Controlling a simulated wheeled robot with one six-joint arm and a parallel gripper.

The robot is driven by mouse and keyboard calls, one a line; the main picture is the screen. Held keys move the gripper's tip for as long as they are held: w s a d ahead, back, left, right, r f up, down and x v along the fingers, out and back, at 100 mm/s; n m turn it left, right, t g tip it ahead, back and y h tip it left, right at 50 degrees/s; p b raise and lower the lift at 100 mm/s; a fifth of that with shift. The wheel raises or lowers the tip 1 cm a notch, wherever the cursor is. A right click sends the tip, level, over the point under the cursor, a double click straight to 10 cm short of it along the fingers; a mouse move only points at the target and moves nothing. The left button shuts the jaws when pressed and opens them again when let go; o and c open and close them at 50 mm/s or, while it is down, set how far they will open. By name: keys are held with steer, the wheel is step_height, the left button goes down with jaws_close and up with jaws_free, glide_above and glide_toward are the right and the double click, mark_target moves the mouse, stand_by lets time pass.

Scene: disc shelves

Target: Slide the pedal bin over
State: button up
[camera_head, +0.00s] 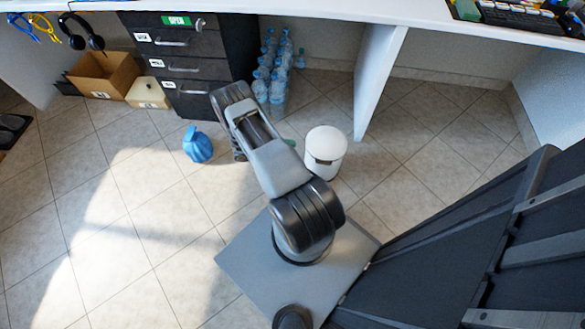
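The pedal bin (325,150) is a white, round bin standing upright on the tiled floor, right of my arm. A dark grey patch shows low on its front. My arm rises from its base plate and bends over near the drawer unit, left of the bin. My gripper cannot be made out; the arm's own links hide that end. No contact between my arm and the bin is visible.
A blue jug-like object (197,145) stands on the floor to the left. Several water bottles (278,65) stand beside the dark drawer unit (185,65). A white desk panel (377,75) stands behind the bin. Floor right of the bin is clear.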

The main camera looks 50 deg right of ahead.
mark_target(324, 162)
steer(key=f+n, duration=0.1)
steer(key=s+f+n, duration=0.1)
steer(key=f, duration=0.1)
steer(key=s+f+b, duration=0.1)
steer(key=f, duration=0.1)
steer(key=shift+s+d+f+n+h, duration=0.15)
steer(key=shift+d+n+h, duration=0.15)
steer(key=shift+n+h, duration=0.1)
steer(key=b+x, duration=0.2)
steer(key=x, duration=1.1)
steer(key=shift+s+d, duration=0.2)
steer(key=shift+d, duration=0.1)
jaws_close()
stand_by(0.4)
